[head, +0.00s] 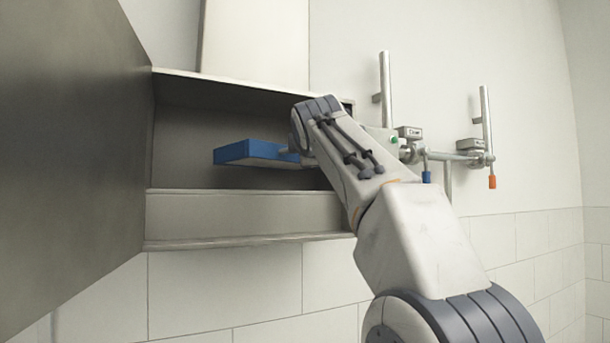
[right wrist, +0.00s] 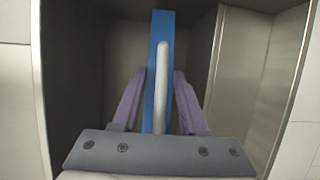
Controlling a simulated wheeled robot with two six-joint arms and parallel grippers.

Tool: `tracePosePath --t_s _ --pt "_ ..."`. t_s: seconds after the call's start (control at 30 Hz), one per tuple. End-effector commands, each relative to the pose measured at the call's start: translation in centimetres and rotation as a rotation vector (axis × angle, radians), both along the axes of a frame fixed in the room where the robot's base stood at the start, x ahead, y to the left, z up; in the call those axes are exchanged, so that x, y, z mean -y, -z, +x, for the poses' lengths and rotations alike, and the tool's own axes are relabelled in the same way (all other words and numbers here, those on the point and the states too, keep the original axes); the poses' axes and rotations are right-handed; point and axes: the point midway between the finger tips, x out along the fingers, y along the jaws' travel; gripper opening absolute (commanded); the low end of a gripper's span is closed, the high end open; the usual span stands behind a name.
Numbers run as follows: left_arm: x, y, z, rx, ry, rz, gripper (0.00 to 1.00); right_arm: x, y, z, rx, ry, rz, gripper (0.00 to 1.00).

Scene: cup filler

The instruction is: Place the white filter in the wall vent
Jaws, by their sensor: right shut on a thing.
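The filter (head: 262,152) has a blue frame and a paler face. In the head view it is held roughly flat inside the opening of the wall vent (head: 240,213), above its lower ledge. My right gripper (right wrist: 160,82) is shut on the filter's white handle (right wrist: 161,62) in the right wrist view, where the filter's blue edge (right wrist: 157,22) runs away from me into the vent. In the head view my right arm hides most of this gripper and the vent's right part. My left gripper is not in view.
A large dark door panel (head: 70,140) stands open at the left of the vent. To the right, metal pipes (head: 386,90) and valves with blue and orange tips (head: 492,182) stick out from the wall. The tiled wall (head: 260,280) below is bare.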

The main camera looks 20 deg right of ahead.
Motion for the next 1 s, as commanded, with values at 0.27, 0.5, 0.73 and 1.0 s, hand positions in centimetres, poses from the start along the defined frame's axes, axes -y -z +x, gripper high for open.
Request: tracePosePath --t_s 0.27,0.5,0.73,1.0 --pt "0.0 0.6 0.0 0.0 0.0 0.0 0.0 -0.1 1.9 -0.1 0.002 -0.002 0.0 0.0" --pt "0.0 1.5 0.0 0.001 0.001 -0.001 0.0 -0.1 4.9 -0.2 0.0 -0.002 0.0 0.0" --pt "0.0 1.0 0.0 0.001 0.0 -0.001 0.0 -0.1 5.7 0.3 0.0 -0.002 -0.002 0.0" --pt "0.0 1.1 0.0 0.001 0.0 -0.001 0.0 0.0 5.9 0.4 -0.004 -0.001 -0.002 0.73"
